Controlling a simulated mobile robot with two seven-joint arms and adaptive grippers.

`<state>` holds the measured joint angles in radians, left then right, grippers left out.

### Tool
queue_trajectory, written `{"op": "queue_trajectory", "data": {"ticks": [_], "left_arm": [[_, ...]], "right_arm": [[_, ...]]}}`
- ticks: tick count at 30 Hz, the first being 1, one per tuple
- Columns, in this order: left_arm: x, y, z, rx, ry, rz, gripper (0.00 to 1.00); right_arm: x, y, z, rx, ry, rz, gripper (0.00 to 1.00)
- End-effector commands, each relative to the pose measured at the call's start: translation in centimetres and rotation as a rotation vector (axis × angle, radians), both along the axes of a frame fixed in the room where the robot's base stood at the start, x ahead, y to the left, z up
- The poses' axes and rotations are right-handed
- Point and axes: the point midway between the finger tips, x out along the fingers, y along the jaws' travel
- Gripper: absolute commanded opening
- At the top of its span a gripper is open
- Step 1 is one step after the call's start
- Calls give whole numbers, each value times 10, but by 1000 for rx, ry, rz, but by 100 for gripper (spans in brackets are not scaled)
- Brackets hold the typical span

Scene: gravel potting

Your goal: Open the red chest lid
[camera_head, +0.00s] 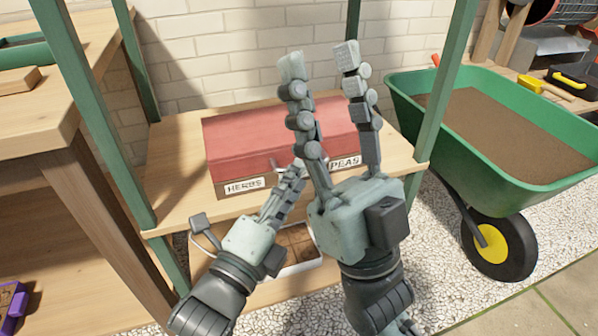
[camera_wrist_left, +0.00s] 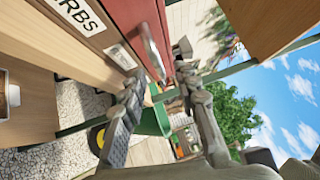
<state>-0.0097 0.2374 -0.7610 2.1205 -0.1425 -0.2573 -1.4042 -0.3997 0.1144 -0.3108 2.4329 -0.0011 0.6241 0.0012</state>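The chest has a red lid (camera_head: 245,135) lying shut on a wooden body with HERBS (camera_head: 244,186) and PEAS (camera_head: 345,162) labels on its front. It stands on a wooden shelf. My left gripper (camera_head: 288,178) is at the chest's front, between the labels. In the left wrist view its fingers (camera_wrist_left: 160,68) are apart, with a metal handle (camera_wrist_left: 152,50) of the chest between or just beyond the tips; I cannot tell if they touch it. My right gripper (camera_head: 318,58) is open and empty, fingers pointing up, hiding part of the lid and front.
The wooden shelf (camera_head: 172,185) has green posts (camera_head: 95,120) at its corners. A lower shelf holds a white tray (camera_head: 300,268). A green wheelbarrow (camera_head: 545,190) with soil stands at right, and a wooden bench (camera_head: 50,125) at left. A brick wall stands behind.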

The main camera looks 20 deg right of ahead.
Motion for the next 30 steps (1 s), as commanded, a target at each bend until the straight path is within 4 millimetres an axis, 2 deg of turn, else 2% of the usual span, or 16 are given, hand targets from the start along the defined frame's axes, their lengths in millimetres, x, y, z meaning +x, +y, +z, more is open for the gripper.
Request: {"op": "queue_trajectory", "data": {"ticks": [6,15,23,30], "left_arm": [[16,-15,2,0,0,0,31],[18,-17,3,0,3,0,31],[18,-17,3,-1,2,0,0],[18,-17,2,0,3,0,0]], "right_arm": [[-6,-3,1,12,-40,-3,40],[-7,-3,1,16,-47,-4,40],[-7,-3,1,15,-46,-4,40],[-7,-3,1,15,-45,-4,40]]}}
